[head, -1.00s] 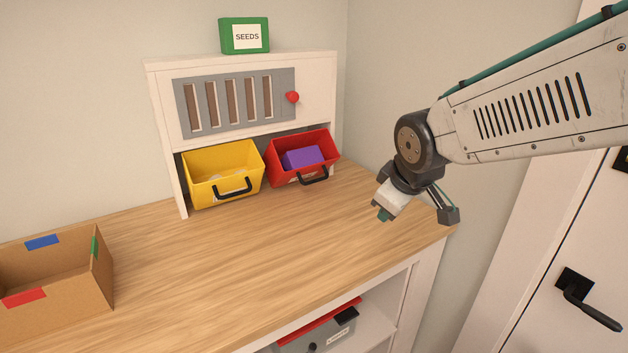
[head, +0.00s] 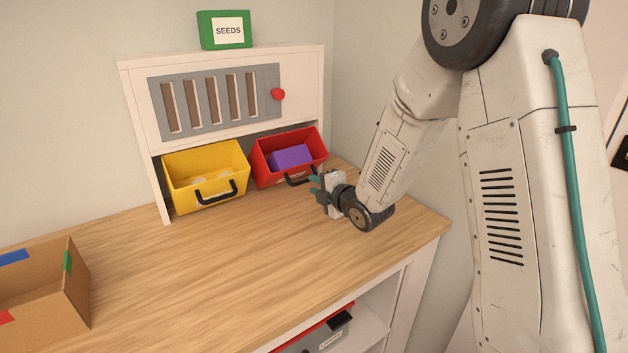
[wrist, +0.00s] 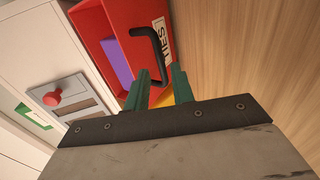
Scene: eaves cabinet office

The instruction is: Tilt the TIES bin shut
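The TIES bin (head: 302,147) is the red one, tipped open at the right under the cabinet. Its label reads TIES in the wrist view, where the bin (wrist: 122,17) fills the upper middle. A purple block (head: 290,157) lies inside it. Its black handle (head: 300,181) is on the front face and also shows in the wrist view (wrist: 155,50). My gripper (head: 315,185) is just in front of the bin, low over the desk. Its two teal fingers (wrist: 161,72) are apart with nothing held between them, close to the handle; I cannot tell whether they touch it.
A yellow bin (head: 207,165), also tipped open, stands left of the red one. Above are a grey slatted panel with a red knob (head: 278,94) and a green SEEDS box (head: 226,30). A cardboard box (head: 75,290) sits front left. The middle desktop (head: 210,270) is clear.

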